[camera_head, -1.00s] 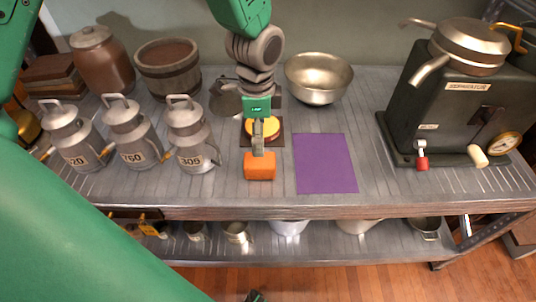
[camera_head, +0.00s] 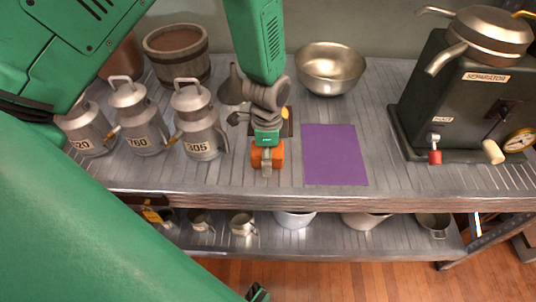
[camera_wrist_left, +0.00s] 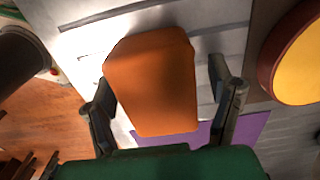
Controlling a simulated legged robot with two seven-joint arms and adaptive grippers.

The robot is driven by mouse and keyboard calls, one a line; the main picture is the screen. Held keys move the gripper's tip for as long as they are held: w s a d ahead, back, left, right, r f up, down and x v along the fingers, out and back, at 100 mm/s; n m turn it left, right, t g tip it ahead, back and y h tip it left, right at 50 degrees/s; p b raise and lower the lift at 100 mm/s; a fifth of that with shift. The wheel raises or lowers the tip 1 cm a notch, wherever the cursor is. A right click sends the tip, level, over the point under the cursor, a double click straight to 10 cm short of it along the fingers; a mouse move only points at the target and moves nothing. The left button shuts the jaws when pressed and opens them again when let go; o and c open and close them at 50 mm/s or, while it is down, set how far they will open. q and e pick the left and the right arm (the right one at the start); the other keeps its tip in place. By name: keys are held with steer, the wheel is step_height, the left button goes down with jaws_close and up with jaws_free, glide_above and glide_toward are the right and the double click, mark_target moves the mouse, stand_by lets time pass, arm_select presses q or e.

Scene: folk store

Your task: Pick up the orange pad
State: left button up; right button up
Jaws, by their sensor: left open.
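The orange pad (camera_head: 277,157) lies on the grey table near its front edge, left of a purple sheet. My left gripper (camera_head: 267,166) is right over the pad and hides part of it in the head view. In the left wrist view the orange pad (camera_wrist_left: 152,85) shows between the two spread fingers of my left gripper (camera_wrist_left: 164,92). A gap shows between the right finger and the pad; the left finger is close to the pad's edge, and I cannot tell if it touches. My right gripper is not in view.
The purple sheet (camera_head: 334,154) lies flat to the right. Milk cans, the closest marked 305 (camera_head: 197,122), stand left. A metal bowl (camera_head: 329,69) and a funnel (camera_head: 232,86) stand behind. A dark separator machine (camera_head: 462,95) is at the right. A yellow round thing (camera_wrist_left: 300,55) lies near the pad.

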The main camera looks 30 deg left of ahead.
arm_select(q)
steer(key=c, duration=1.2)
steer(key=shift+r, duration=0.15)
step_height(320, 180, up, 10)
steer(key=shift+f+p, duration=0.1)
steer(key=shift+p, duration=0.75)
steer(key=shift+o, duration=0.3)
